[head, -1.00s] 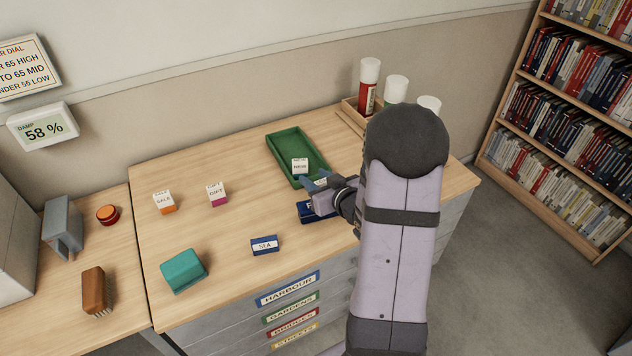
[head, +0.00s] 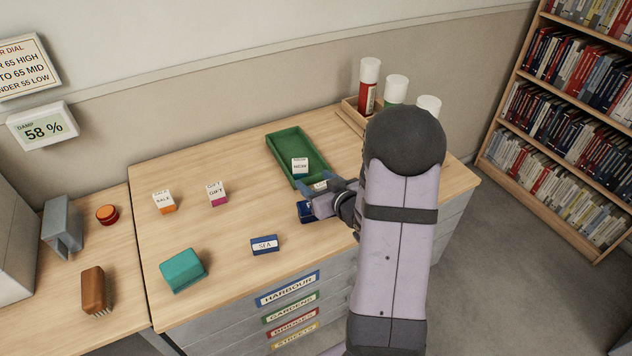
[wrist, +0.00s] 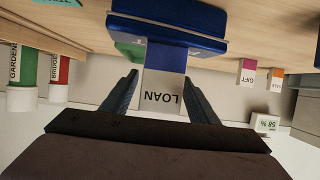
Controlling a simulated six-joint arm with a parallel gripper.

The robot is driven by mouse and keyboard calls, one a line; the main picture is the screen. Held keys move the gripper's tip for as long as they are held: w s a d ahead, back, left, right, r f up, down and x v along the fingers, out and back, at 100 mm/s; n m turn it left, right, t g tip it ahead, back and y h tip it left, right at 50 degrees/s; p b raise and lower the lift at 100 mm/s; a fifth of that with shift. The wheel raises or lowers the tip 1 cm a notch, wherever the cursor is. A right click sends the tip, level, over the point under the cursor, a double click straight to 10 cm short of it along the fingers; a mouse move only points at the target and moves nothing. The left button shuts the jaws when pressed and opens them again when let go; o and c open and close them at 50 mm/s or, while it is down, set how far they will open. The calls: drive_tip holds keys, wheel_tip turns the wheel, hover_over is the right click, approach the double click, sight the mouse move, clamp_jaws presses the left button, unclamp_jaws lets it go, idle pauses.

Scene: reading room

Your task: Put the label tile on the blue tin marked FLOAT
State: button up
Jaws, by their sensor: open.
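A blue tin (head: 305,213) stands near the right front of the desk, with the start of its marking, an F, showing beside my gripper; it also shows in the wrist view (wrist: 165,20). My gripper (head: 324,190) is open over it. In the wrist view a white tile marked LOAN with a blue end (wrist: 162,97) lies between the open fingers (wrist: 160,98). Its blue end meets the tin's edge in the picture; I cannot tell whether it rests on the tin. My arm hides much of the tin in the head view.
A green tray (head: 284,150) lies behind, with a NEW tile (head: 300,166) at its near end. A blue SEA block (head: 265,245), teal block (head: 184,270), GIFT tile (head: 217,194) and SALE tile (head: 164,203) stand left. Rolled tubes (head: 368,85) stand at the back right.

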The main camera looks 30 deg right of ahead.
sight(325, 185)
drive_tip(key=p+v, duration=0.1)
drive_tip(key=v, duration=0.2)
drive_tip(key=p+v, duration=0.1)
drive_tip(key=v, duration=0.2)
drive_tip(key=p+v, duration=0.1)
drive_tip(key=v, duration=0.2)
drive_tip(key=shift+r, duration=0.45)
drive_tip(key=p+v, duration=0.2)
drive_tip(key=p, duration=0.7)
drive_tip(key=shift+s, duration=0.25)
drive_tip(key=shift+s+p, duration=0.2)
drive_tip(key=shift+p, duration=0.35)
drive_tip(key=shift+f, duration=0.1)
